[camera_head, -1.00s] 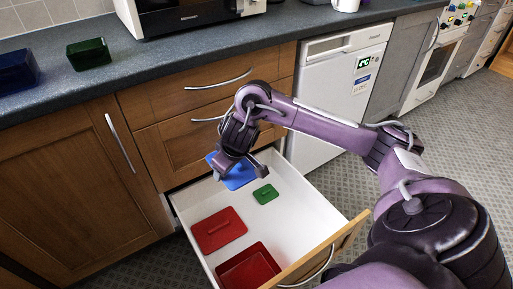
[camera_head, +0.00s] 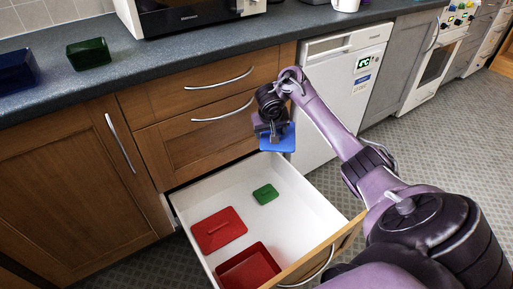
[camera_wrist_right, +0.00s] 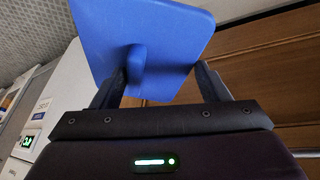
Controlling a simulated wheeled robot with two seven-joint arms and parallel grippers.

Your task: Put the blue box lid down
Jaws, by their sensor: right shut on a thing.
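The blue box lid (camera_head: 282,139) is held in my right gripper (camera_head: 268,136), above the back right part of the open drawer (camera_head: 318,205). In the right wrist view the lid (camera_wrist_right: 165,35) hangs by its handle (camera_wrist_right: 136,68) between the two fingers of the gripper (camera_wrist_right: 155,85). A dark blue box (camera_head: 16,72) stands on the counter at the far left. A green box (camera_head: 89,54) stands beside it. My left gripper does not show.
The drawer holds a red lid (camera_head: 218,231), a red box (camera_head: 247,268) and a small green lid (camera_head: 265,194). The counter (camera_head: 145,62) has bare room right of the green box. A microwave (camera_head: 185,14) stands behind.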

